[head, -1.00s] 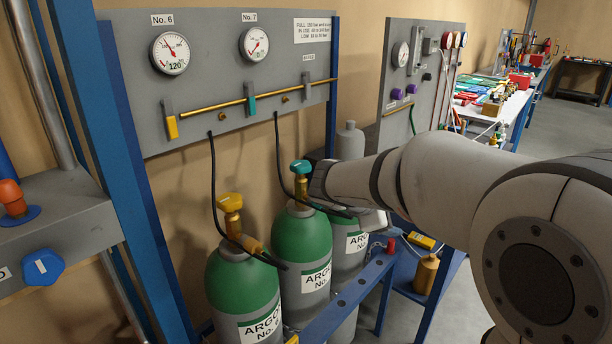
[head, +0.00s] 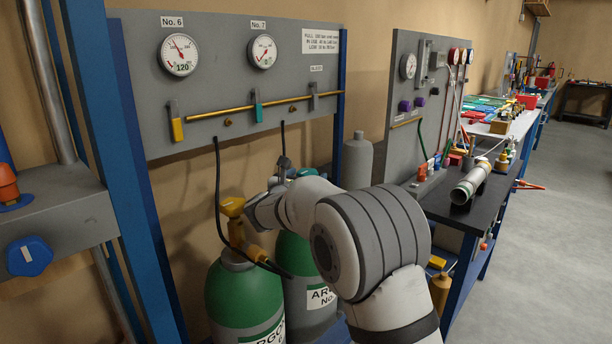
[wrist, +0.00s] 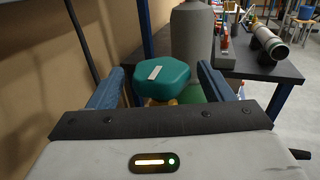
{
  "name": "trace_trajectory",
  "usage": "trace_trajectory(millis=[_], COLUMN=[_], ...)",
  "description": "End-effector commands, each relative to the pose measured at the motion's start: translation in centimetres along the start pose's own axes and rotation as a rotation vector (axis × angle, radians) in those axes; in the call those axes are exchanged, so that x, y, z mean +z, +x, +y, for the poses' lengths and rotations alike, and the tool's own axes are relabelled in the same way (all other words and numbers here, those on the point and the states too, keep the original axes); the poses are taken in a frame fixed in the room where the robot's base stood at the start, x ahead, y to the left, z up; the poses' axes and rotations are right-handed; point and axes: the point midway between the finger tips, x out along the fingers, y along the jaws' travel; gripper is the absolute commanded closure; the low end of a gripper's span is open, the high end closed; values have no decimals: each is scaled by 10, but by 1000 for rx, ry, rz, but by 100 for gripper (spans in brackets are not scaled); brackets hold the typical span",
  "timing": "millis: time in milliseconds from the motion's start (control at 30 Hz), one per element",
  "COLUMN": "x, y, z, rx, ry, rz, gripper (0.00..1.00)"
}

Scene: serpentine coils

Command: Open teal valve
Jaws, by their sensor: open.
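The teal valve knob (wrist: 162,77) is a faceted handwheel with a white mark on top, on the neck of a green argon cylinder (head: 292,258). In the head view only a small teal part of the knob (head: 307,172) shows behind my arm. My gripper (wrist: 160,88) is open, with one blue finger on each side of the knob. A gap shows at the left finger; whether the right finger touches cannot be told. A teal lever (head: 257,108) hangs on the brass pipe of the panel above.
A yellow-valved green cylinder (head: 244,295) stands close on the left, with a black hose (head: 218,180) beside it. A grey cylinder (head: 357,163) stands behind. A dark bench (head: 455,200) with a pipe-like part (head: 472,180) is at right. Open floor (head: 560,230) lies beyond.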

Motion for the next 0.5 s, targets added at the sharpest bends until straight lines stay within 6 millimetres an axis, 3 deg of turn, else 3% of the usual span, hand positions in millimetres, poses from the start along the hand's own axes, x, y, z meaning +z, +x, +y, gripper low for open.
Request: trace_trajectory(millis=[200,500], x=[0,0], y=[18,18], z=[0,0], rx=[0,1], ry=[0,0], rz=[0,1], gripper=[26,30])
